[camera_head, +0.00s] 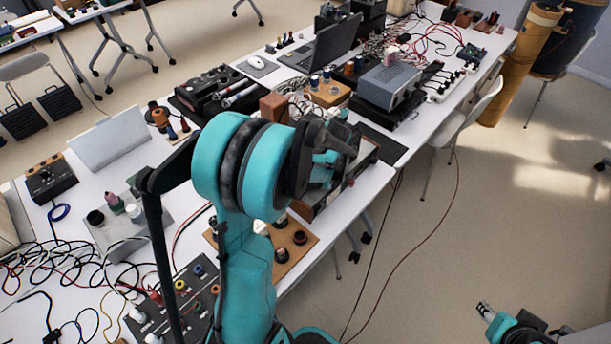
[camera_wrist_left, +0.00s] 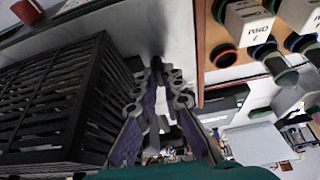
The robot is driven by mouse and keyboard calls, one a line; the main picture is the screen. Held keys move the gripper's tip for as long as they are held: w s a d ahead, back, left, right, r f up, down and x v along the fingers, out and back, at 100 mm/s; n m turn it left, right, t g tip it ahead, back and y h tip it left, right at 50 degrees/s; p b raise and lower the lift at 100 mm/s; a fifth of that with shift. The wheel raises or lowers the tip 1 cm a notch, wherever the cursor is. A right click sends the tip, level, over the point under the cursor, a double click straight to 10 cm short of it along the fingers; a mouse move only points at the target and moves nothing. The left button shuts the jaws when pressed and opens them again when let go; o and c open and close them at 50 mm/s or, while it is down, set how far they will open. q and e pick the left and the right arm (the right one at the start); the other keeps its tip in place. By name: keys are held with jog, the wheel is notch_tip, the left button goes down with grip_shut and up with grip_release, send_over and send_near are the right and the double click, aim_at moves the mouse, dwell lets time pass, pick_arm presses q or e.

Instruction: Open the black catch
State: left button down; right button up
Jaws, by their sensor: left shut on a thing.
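My left gripper (camera_wrist_left: 158,85) is shut on a small dark thing at its fingertips in the left wrist view, apparently the black catch (camera_wrist_left: 157,64). The fingers cover most of it, so its exact position cannot be told. A black slotted case (camera_wrist_left: 62,105) stands just left of the fingers, and a wood-edged panel lies to their right. In the head view my left gripper (camera_head: 335,150) is at a wooden box (camera_head: 345,190) near the table's edge, partly hidden by my teal wrist. My right gripper (camera_head: 487,312) is low at the right, away from the table; its jaws are too small to read.
In the head view a grey instrument (camera_head: 390,85), a laptop (camera_head: 325,45) and tangled cables crowd the table behind. A wooden board with black knobs (camera_head: 290,240) lies in front. A white chair (camera_head: 465,110) stands at the right edge.

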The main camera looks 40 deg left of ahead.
pick_arm(q)
jog(key=c, duration=1.6)
grip_release()
jog(key=shift+c, duration=0.2)
jog(key=v, duration=1.2)
jog(key=s+d+m+t+h, duration=0.2)
jog(key=s+d+m+t, duration=0.1)
jog(key=s+d+m, duration=0.3)
jog(key=s+d+m+t+h, duration=0.2)
jog(key=s+d+m, duration=0.4)
jog(key=d+m, duration=0.4)
jog(key=shift+d+t, duration=0.45)
jog(key=shift+t, duration=0.35)
